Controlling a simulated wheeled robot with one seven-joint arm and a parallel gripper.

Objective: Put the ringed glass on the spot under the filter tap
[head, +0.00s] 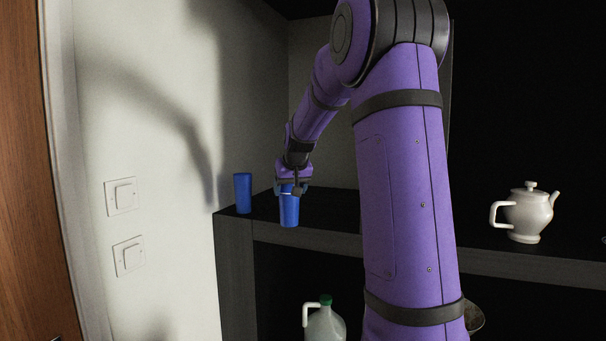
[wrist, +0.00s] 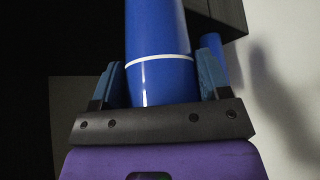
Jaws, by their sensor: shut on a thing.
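The ringed glass (head: 289,211) is a blue tumbler with a white ring around it. My gripper (head: 291,190) is shut on it near its top, and the glass hangs upright by the front edge of the dark counter (head: 330,207). I cannot tell whether its base touches anything. In the wrist view the glass (wrist: 160,80) stands between the two blue fingers of my gripper (wrist: 160,82), with the white ring in sight. I see no filter tap and no marked spot; my arm hides part of the counter.
A second blue glass (head: 243,193) stands at the counter's left end, near the wall; part of a blue one shows in the wrist view (wrist: 212,45). A white teapot (head: 523,213) stands at the right. A jug with a green cap (head: 325,322) is below the counter.

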